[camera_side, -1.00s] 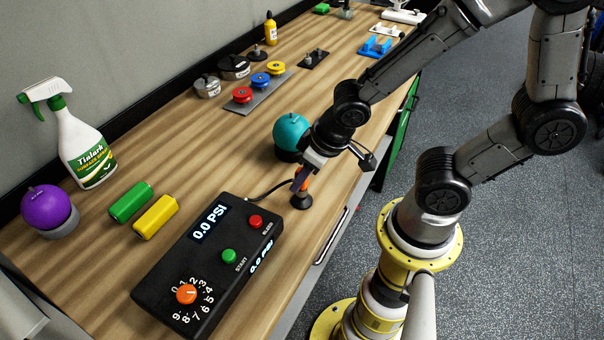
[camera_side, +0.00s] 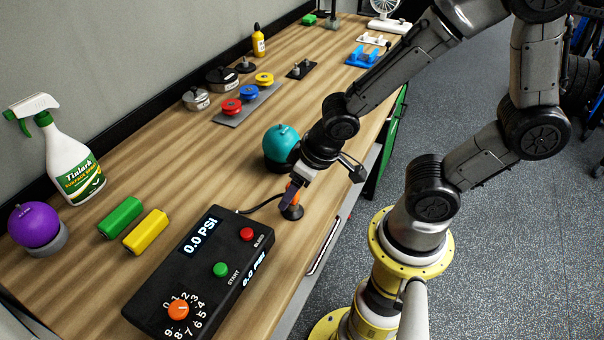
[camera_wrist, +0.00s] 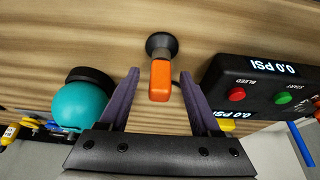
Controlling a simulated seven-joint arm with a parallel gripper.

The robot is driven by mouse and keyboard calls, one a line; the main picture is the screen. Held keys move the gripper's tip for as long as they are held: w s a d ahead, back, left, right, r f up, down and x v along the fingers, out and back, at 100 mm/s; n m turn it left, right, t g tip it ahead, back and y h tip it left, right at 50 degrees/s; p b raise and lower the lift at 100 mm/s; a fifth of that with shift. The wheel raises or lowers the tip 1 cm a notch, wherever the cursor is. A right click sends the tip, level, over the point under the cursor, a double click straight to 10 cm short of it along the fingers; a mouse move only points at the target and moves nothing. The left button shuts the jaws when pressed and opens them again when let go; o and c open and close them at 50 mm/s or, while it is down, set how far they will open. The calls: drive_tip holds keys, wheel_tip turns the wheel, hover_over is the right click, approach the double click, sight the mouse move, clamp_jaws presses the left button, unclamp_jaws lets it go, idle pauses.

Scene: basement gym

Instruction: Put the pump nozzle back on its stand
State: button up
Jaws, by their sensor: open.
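The pump nozzle is an orange block (camera_side: 295,197) at the right edge of the wooden bench, in front of the teal ball. It also shows in the wrist view (camera_wrist: 160,80). It sits at a round black stand (camera_side: 291,212), whose dark cup also shows in the wrist view (camera_wrist: 161,44); I cannot tell how well it is seated. My gripper (camera_wrist: 158,75) is open, with one purple finger on each side of the orange block and gaps between. In the side view the gripper (camera_side: 289,192) partly hides the nozzle.
The black pump box (camera_side: 180,275) reads 0.0 PSI; a black cable (camera_side: 262,204) runs from it toward the nozzle. The teal ball (camera_side: 281,142) on a black base stands close beside my gripper. Yellow (camera_side: 146,231) and green (camera_side: 120,217) blocks lie left of the box.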

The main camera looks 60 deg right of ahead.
drive_tip(key=v, duration=1.3)
drive_tip(key=shift+r, duration=0.15)
drive_tip(key=s+d+r+t, duration=0.1)
drive_tip(key=s+d+r, duration=0.2)
drive_tip(key=shift+s+d+r, duration=0.15)
drive_tip(key=shift+d+r, duration=0.1)
drive_tip(key=shift+r, duration=0.1)
idle(1.7)
